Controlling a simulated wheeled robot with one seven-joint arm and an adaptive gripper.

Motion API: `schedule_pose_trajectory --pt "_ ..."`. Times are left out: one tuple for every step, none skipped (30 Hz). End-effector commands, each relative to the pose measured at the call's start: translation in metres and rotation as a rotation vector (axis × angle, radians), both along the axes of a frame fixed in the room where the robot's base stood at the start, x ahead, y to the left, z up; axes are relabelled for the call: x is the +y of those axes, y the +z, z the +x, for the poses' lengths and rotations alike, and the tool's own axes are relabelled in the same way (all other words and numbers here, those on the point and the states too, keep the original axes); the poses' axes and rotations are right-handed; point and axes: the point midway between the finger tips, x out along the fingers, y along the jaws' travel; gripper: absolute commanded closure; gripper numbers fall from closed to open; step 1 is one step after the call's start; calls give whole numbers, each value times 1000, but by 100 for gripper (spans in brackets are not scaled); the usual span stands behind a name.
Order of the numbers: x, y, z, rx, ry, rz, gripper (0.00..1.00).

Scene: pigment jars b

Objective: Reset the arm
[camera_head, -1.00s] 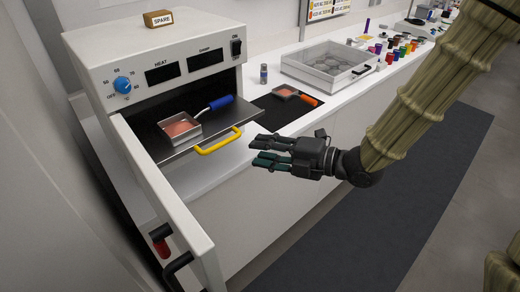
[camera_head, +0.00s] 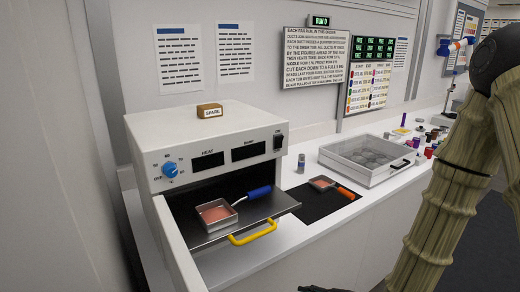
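My arm (camera_head: 438,205) fills the right side of the view, bent, with its tan ribbed sleeve and a dark joint at the top. Only a small dark piece, perhaps of my gripper, shows at the bottom edge; the fingers cannot be made out.
A clear-lidded tray (camera_head: 368,158), a small jar (camera_head: 301,163) and several coloured jars (camera_head: 430,140) stand there. Posted sheets and a text board (camera_head: 313,57) hang on the wall.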

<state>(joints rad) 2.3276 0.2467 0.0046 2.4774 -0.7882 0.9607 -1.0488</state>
Motion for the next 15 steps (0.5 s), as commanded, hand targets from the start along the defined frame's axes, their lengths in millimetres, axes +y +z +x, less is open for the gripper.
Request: schedule_pose_trajectory --pt "-4 -19 -6 67 -45 6 66" --pt "-6 -28 -10 106 -76 11 66" --pt "-9 -42 -15 161 -118 17 66" --pt "-12 -51 -19 199 -152 22 66" --pt "-15 -61 -23 239 -186 27 66" --pt "-18 -74 -30 288 -230 31 66" --pt "-21 -83 -35 326 -263 35 66" --pt "-24 -93 -40 363 -298 38 66" --pt "-27 -105 -47 411 -345 43 66" --pt "-30 -114 -52 447 -380 45 66" --pt "-33 -123 -58 482 -417 47 66" --pt "-36 -134 -67 527 -465 50 66" --pt "-39 -143 -73 560 -503 52 66" --pt "-42 -151 -80 593 -540 54 66" --pt "-46 -162 -89 636 -591 55 66"
